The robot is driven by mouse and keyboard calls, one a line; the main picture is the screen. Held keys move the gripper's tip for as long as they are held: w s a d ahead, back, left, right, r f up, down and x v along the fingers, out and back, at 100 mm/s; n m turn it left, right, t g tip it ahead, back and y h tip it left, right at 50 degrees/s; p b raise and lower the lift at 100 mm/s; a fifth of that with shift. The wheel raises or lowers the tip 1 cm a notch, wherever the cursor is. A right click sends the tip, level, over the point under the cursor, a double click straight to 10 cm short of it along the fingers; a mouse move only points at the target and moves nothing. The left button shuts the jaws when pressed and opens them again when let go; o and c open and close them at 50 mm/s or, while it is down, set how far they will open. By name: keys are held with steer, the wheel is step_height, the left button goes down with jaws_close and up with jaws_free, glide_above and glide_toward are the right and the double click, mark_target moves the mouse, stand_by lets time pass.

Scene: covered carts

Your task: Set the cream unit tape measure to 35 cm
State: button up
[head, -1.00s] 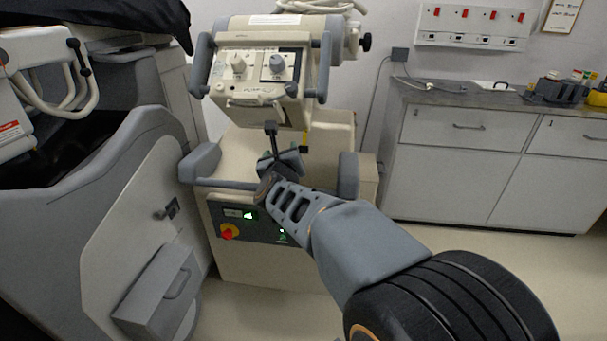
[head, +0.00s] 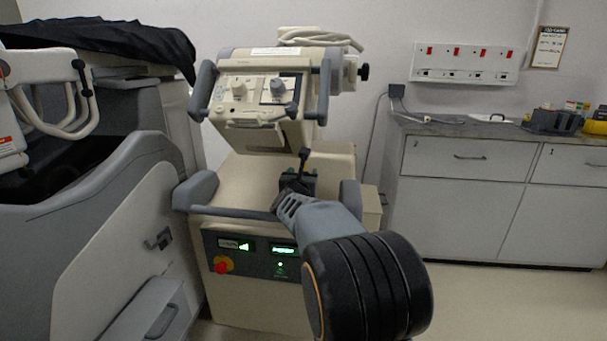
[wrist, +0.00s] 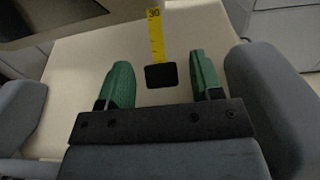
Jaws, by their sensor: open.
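The cream unit (head: 240,170) stands in the middle of the head view. Its tape measure shows in the wrist view as a yellow strip (wrist: 157,40) with a black end block (wrist: 161,75). The number 30 shows near the strip's far end. My gripper (wrist: 160,60) is open, with one green finger on each side of the strip and block. Gaps show between the block and both fingers. In the head view my gripper (head: 298,181) is over the unit's lower cream top; the tape is not visible there.
Grey bumpers (head: 196,190) and a front bar flank my gripper. The unit's control head (head: 262,88) overhangs behind it. A grey covered cart (head: 90,215) stands close on the left. Drawers (head: 465,160) stand at right, with clear floor before them.

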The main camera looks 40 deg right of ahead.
steer(key=shift+x, duration=1.6)
jaws_close()
